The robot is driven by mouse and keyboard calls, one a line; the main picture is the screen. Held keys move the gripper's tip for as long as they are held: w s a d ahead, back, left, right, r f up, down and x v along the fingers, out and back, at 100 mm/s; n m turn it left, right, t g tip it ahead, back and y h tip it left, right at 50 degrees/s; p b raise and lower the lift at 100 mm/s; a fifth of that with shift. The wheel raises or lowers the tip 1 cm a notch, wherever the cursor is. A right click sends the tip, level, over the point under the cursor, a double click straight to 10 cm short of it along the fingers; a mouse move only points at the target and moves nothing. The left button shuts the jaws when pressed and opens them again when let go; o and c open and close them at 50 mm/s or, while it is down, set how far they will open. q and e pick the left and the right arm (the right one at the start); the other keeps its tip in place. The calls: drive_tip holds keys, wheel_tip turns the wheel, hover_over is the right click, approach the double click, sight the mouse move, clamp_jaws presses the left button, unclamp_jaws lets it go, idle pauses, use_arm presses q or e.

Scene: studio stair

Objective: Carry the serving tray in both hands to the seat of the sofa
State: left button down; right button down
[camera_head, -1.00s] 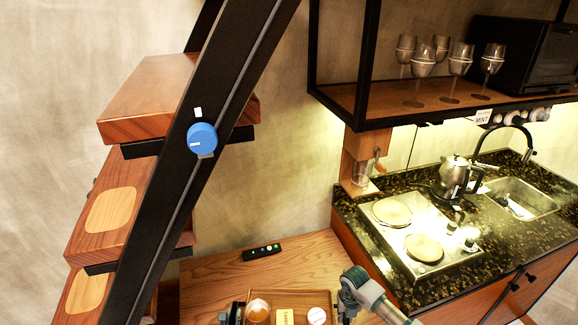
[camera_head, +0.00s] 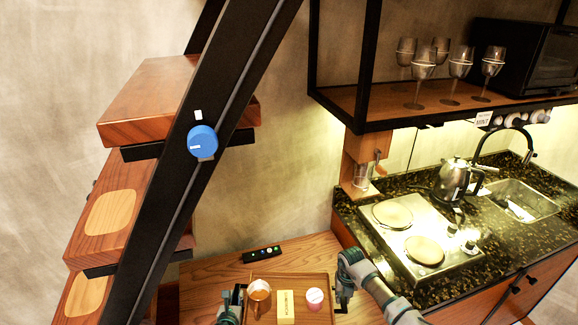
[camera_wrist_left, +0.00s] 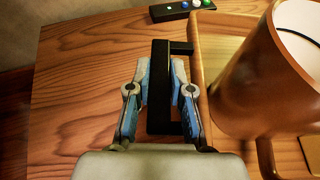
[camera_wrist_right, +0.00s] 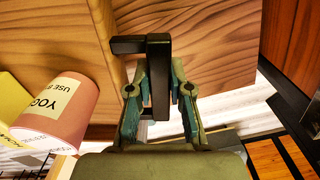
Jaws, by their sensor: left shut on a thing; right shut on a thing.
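The wooden serving tray (camera_head: 296,280) is at the bottom of the head view, over the wooden table. It carries a copper-brown mug (camera_head: 260,300), a yellow box (camera_head: 286,308) and a pink yogurt cup (camera_head: 314,299), all upright. My left gripper (camera_head: 232,300) is shut on the tray's left black handle (camera_wrist_left: 160,92). My right gripper (camera_head: 344,287) is shut on its right black handle (camera_wrist_right: 158,85). The mug shows large in the left wrist view (camera_wrist_left: 270,75), the yogurt cup in the right wrist view (camera_wrist_right: 62,112). I cannot tell the tray's height above the table. No sofa is in view.
A black remote (camera_head: 262,254) lies on the wooden table (camera_head: 215,268) just beyond the tray. The stair with its black beam (camera_head: 178,190) rises at left. The kitchen counter (camera_head: 475,230) with a hob and kettle stands at right.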

use_arm(q)
drive_tip(key=shift+w+r, duration=0.1)
drive_tip(key=shift+w, duration=0.2)
use_arm(e)
drive_tip(key=shift+w+r, duration=0.1)
drive_tip(key=shift+w, duration=0.15)
use_arm(q)
drive_tip(key=shift+s, duration=0.15)
use_arm(e)
drive_tip(key=shift+s, duration=0.15)
